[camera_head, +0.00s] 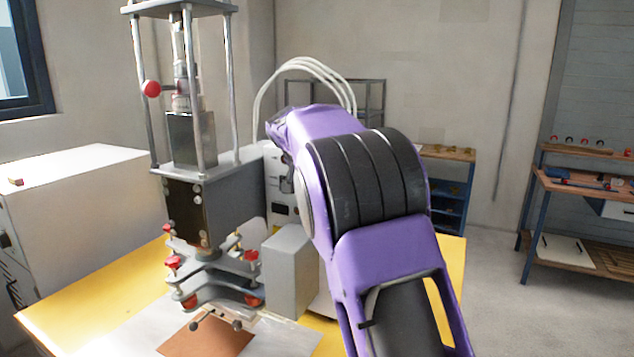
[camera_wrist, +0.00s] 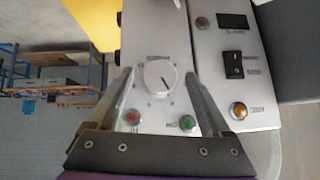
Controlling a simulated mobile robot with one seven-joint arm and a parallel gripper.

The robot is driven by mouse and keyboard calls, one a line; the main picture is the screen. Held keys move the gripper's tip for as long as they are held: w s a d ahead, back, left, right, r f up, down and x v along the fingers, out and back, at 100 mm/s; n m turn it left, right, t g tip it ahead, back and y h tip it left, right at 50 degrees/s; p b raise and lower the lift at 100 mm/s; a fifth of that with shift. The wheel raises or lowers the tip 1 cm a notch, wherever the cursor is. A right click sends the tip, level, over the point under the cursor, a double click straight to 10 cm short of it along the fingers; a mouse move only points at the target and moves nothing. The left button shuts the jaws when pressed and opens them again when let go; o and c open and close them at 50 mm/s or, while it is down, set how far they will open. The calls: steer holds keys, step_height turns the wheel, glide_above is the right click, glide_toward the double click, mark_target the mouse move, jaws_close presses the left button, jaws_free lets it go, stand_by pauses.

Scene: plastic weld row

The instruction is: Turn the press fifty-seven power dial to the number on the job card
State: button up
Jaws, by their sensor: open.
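The white round power dial (camera_wrist: 160,77) sits on a pale control panel in the wrist view. A dark pointer line shows on its face, toward the lower right; the marks around it are too small to read. My gripper (camera_wrist: 157,80) is open, one finger on each side of the dial, and I cannot tell if either touches it. In the head view, my gripper (camera_head: 287,178) is mostly hidden by my wrist, in front of the panel (camera_head: 279,205) beside the press (camera_head: 205,190). I cannot make out a job card in either view.
A red button (camera_wrist: 133,117) and a green button (camera_wrist: 187,123) lie below the dial. A second panel with a black switch (camera_wrist: 234,65) and an amber button (camera_wrist: 239,110) is at right. The press stands on a yellow table (camera_head: 70,305). A grey box (camera_head: 290,272) stands beside it.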

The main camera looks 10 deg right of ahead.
steer(key=shift+a, duration=0.1)
steer(key=v, duration=1.7)
steer(key=shift+s+b, duration=0.2)
steer(key=shift+b, duration=0.2)
steer(key=shift+r, duration=0.1)
